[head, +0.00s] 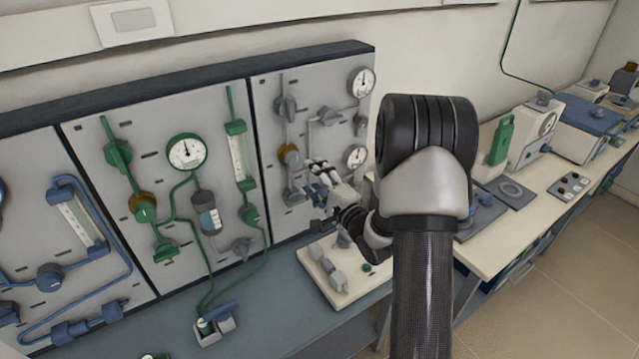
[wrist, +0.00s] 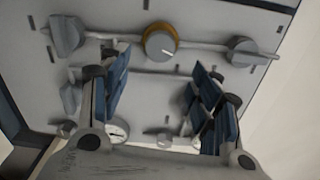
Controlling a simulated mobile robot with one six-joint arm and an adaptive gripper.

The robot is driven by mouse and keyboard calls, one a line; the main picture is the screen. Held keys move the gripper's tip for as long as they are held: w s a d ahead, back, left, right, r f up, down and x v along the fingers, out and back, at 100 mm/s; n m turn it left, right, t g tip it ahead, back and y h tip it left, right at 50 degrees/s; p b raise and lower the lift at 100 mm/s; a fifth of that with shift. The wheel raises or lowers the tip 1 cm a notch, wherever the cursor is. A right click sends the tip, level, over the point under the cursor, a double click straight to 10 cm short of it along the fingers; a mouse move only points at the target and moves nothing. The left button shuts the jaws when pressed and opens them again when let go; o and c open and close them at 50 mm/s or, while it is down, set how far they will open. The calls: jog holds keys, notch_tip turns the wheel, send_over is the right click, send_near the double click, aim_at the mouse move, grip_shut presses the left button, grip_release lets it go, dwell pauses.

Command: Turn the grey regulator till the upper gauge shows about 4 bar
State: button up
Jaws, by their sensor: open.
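The grey regulator, a round knob with an orange collar, is on the right wall panel (head: 262,120). In the wrist view the regulator (wrist: 160,45) faces me near the top centre, with a pale mark on its face. In the head view my gripper (head: 318,182) is just in front of the panel, by the regulator, and partly covers that area. In the wrist view my gripper (wrist: 162,72) is open and empty, its blue-padded fingers apart on either side below the knob. The upper gauge (head: 362,82) is at the panel's top right; its reading is too small to tell.
A lower gauge (head: 355,157) is on the same panel. Grey valve handles (wrist: 66,36) and (wrist: 245,50) flank the regulator on its pipe. A white block with grey fittings (head: 335,275) stands on the bench below. A green-piped panel (head: 165,120) is to the left.

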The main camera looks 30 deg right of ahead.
jog(key=shift+s, duration=1.2)
dwell(0.8)
